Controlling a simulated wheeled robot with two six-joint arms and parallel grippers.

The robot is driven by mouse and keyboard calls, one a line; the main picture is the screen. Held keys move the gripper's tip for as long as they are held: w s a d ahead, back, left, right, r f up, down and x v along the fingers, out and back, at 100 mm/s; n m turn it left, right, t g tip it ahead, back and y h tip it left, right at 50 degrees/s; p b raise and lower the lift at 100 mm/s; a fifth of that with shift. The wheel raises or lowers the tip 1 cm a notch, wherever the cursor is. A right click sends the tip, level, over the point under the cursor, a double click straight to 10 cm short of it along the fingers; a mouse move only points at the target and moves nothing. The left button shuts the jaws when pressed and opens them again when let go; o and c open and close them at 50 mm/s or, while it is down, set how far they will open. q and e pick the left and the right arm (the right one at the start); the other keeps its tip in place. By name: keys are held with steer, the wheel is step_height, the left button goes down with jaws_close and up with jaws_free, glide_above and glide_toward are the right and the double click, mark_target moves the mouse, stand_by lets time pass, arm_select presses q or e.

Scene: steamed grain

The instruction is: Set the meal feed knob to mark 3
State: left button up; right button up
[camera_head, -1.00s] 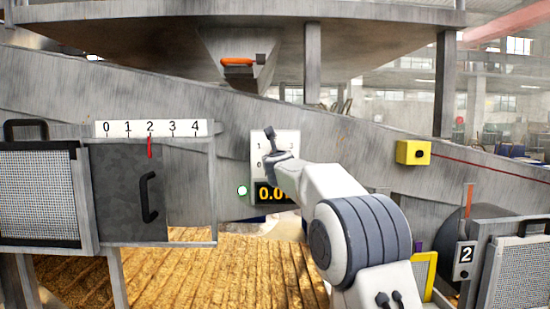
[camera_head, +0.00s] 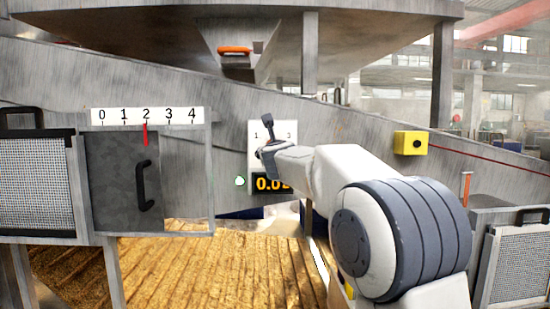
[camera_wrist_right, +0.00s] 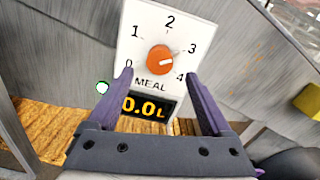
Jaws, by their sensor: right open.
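The orange meal knob (camera_wrist_right: 160,60) sits on a white dial plate (camera_wrist_right: 140,35) marked 0 to 4, with the word MEAL below. Its pale pointer mark is turned right and slightly up, roughly toward the 3. My right gripper (camera_wrist_right: 157,84) is open and empty, its purple fingers spread on either side below the knob, apart from it. In the head view my right gripper (camera_head: 267,137) is in front of the plate (camera_head: 283,130) and hides the knob. My left gripper is not in view.
A display (camera_wrist_right: 145,107) with orange digits sits under the dial, beside a lit green lamp (camera_wrist_right: 102,88). On the left is a sliding gate with a black handle (camera_head: 145,186) and a 0 to 4 scale (camera_head: 147,115), its red pointer at 2. A yellow box (camera_head: 411,143) is on the right.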

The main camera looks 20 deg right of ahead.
steer(key=v, duration=0.3)
steer(key=shift+s+a, duration=0.1)
steer(key=shift+s, duration=0.3)
